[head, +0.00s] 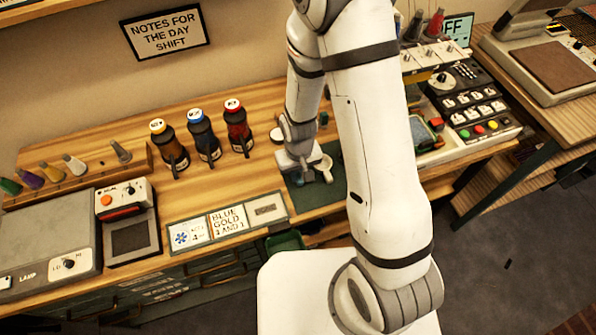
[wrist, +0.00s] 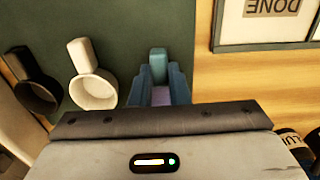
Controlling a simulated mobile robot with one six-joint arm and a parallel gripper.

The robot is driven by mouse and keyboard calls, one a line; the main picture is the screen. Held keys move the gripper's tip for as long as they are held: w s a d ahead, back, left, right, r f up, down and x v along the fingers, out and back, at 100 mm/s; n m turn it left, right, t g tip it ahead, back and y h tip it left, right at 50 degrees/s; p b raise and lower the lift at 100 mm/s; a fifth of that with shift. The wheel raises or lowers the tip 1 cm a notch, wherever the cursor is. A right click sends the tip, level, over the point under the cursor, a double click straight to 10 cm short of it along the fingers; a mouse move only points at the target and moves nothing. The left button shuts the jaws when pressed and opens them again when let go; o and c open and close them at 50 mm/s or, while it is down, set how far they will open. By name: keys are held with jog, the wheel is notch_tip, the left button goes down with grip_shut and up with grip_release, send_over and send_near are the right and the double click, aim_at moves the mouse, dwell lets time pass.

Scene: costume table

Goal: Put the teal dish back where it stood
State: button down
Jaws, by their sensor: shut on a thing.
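The teal dish (wrist: 158,62) shows in the wrist view as a small teal block at the far end of my gripper (wrist: 159,80). My gripper is shut on it. A pale lilac patch shows between the bluish sides; the rest of the dish is hidden by my gripper. A white dish with a handle (wrist: 93,88) and a black one (wrist: 38,92) are to its left, on or over a dark green mat (wrist: 125,25). In the head view my gripper (head: 307,175) is low over the green mat (head: 312,200), beside the white dish (head: 326,168).
Three capped bottles (head: 204,135) stand left of the mat. A card strip (head: 228,218) lies along the front edge. A button panel (head: 465,100) is at the right. A green bin (head: 285,241) sits below the edge. My arm hides part of the table.

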jog(key=shift+f, duration=0.1)
jog(key=shift+f+b, duration=0.15)
jog(key=shift+b, duration=0.15)
jog(key=c, duration=1.4)
grip_release()
notch_tip(320, 180, up, 11)
notch_tip(320, 180, up, 12)
jog(key=m+t, duration=0.2)
send_over(298, 176)
jog(key=s+d, duration=0.3)
jog(key=d, duration=0.4)
jog(key=shift+m+t, duration=0.6)
jog(key=shift+s+d+r+b, duration=0.1)
jog(key=shift+s+d+r, duration=0.7)
jog(key=shift+s+r, duration=0.5)
jog(key=shift+s+d+r+b, duration=0.15)
jog(key=shift+s+d+r, duration=0.8)
jog(key=shift+s, duration=0.4)
jog(key=shift+s+d+r+b, duration=0.1)
jog(key=shift+s+d+r, duration=0.6)
jog(key=shift+s+r, duration=0.65)
